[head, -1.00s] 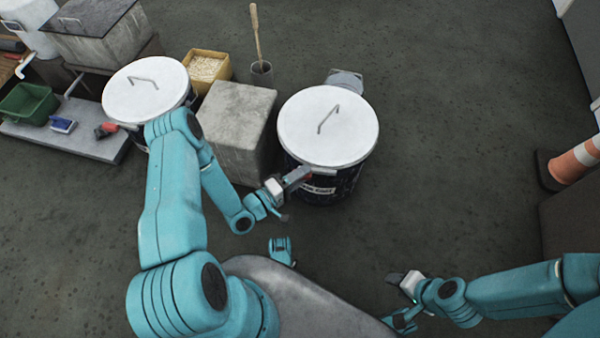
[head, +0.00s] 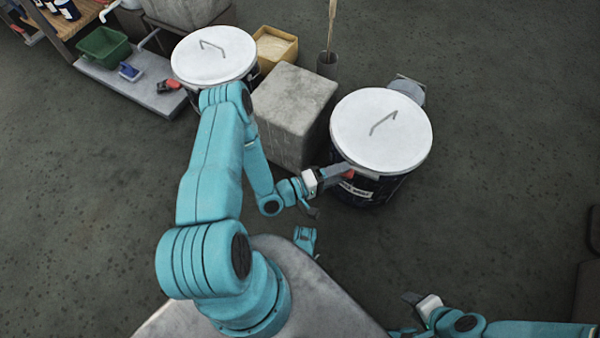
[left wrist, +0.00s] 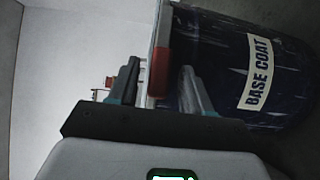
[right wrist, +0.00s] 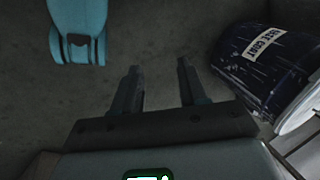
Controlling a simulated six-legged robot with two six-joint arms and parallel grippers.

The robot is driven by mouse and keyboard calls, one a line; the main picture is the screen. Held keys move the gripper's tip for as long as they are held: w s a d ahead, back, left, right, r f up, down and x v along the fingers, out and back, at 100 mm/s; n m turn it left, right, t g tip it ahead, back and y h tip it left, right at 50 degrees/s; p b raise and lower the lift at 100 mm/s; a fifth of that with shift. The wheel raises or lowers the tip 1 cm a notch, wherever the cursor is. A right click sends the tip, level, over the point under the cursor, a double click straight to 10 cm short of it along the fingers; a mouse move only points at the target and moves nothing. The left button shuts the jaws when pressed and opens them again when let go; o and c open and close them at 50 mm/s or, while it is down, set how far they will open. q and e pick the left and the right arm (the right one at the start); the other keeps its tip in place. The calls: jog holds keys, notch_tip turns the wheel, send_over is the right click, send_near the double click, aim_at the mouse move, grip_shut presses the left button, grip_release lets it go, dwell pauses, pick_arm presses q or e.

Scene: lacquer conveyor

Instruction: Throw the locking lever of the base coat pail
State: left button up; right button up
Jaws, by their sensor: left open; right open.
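The base coat pail (head: 370,190) is dark, with a white lid (head: 381,131) and a bent lid handle. Its BASE COAT label (left wrist: 259,72) shows in the left wrist view. The lever's red grip (head: 349,173) lies at the lid rim on the pail's near left side. In the left wrist view the red grip (left wrist: 161,72) appears between the fingertips of my left gripper (left wrist: 160,85), which is open; contact cannot be told. My right gripper (head: 412,300) is open and empty, low and apart from the pail, which also shows in the right wrist view (right wrist: 262,70).
A grey block (head: 293,105) stands close left of the pail. Beyond it are a second white-lidded pail (head: 212,58), a yellow bin (head: 275,48) and a low grey platform with a green bin (head: 103,47). Floor right of the pail is clear.

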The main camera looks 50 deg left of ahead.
pick_arm(q)
jog(key=p+v, duration=0.2)
jog(key=v, duration=1.3)
jog(key=shift+p, duration=0.4)
pick_arm(e)
jog(key=shift+s+a+r+g, duration=0.15)
jog(key=shift+s+r, duration=0.15)
jog(key=shift+r, duration=0.45)
jog(key=shift+s+a+r+g, duration=0.15)
jog(key=shift+s+r, duration=0.15)
jog(key=shift+r, duration=0.4)
